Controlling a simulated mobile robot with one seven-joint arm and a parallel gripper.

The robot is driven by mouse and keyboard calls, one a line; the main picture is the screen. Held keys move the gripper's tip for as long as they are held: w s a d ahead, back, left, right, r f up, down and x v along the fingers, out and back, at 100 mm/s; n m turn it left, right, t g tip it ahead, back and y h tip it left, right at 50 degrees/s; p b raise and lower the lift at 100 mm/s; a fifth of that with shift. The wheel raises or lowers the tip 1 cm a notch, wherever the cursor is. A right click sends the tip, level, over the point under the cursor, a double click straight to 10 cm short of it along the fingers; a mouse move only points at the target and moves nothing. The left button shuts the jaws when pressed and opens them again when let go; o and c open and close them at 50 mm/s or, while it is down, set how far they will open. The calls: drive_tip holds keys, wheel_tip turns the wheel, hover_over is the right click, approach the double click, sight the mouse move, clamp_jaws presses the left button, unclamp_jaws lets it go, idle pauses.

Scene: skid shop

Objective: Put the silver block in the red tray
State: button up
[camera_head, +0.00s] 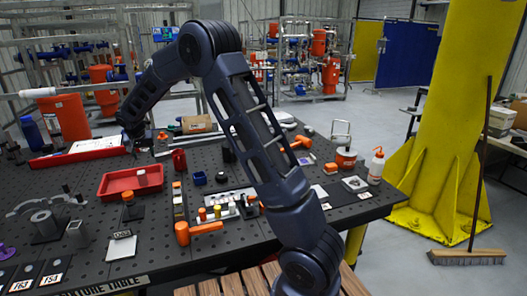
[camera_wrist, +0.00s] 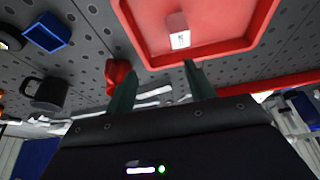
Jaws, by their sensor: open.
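The red tray (camera_head: 115,192) lies on the left part of the dark perforated table in the head view. In the wrist view its rim and floor (camera_wrist: 222,42) fill the top. A small light block, which looks like the silver block (camera_head: 142,178), stands inside the tray toward its right side; it also shows in the wrist view (camera_wrist: 178,31), with a reddish sheen and a pale face. My gripper (camera_wrist: 160,70) is open, with its two dark green fingers apart and nothing between them. In the head view my gripper (camera_head: 140,147) is just behind the tray, apart from the block.
A blue open bin (camera_head: 199,178) and a red object (camera_head: 179,160) are right of the tray. An orange-handled hammer (camera_head: 197,230) lies near the front. A dark mug (camera_wrist: 47,93) shows in the wrist view. Several clamps and metal parts crowd the table's left.

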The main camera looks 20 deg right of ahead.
drive_tip(key=s+d+r, duration=0.5)
drive_tip(key=d, duration=0.5)
drive_tip(key=s+d+r, duration=0.6)
drive_tip(key=d, duration=0.3)
drive_tip(key=s+d+r, duration=0.5)
drive_tip(key=d, duration=0.5)
drive_tip(key=s+d, duration=0.4)
drive_tip(key=s, duration=0.5)
drive_tip(key=s+d+f, duration=0.1)
drive_tip(key=s+d, duration=0.4)
drive_tip(key=s, duration=0.4)
drive_tip(key=s+d+f, duration=0.1)
drive_tip(key=s+d, duration=0.3)
drive_tip(key=s, duration=0.4)
drive_tip(key=shift+s+d, duration=0.4)
